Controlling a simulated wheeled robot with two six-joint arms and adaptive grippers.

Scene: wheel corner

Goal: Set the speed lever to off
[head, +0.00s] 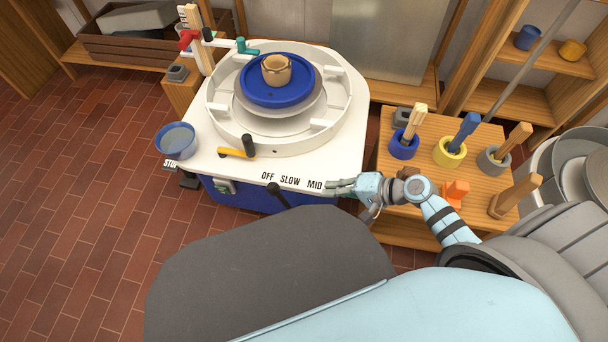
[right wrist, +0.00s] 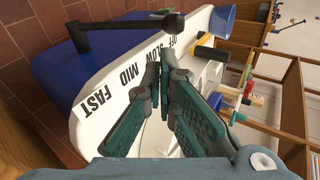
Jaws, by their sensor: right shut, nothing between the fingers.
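The speed lever (head: 273,188) is a black bar with a dark knob at the front edge of the potter's wheel. Its knob appears beside the OFF label, toward SLOW, in the head view. In the right wrist view the lever (right wrist: 120,27) reaches across the blue body, its knob near OFF. The printed speed labels (head: 291,180) run along the white deck edge; FAST is hidden by my gripper in the head view. My right gripper (head: 338,187) is shut and empty beside MID, apart from the lever. It also shows in the right wrist view (right wrist: 160,62). My left gripper is not in view.
A blue wheel head (head: 258,95) carries a small clay pot (head: 276,70). A yellow-and-black tool (head: 237,152) and a blue bowl (head: 178,141) sit on the deck. A wooden table (head: 430,132) with tool pots stands right of the wheel, close to my right arm.

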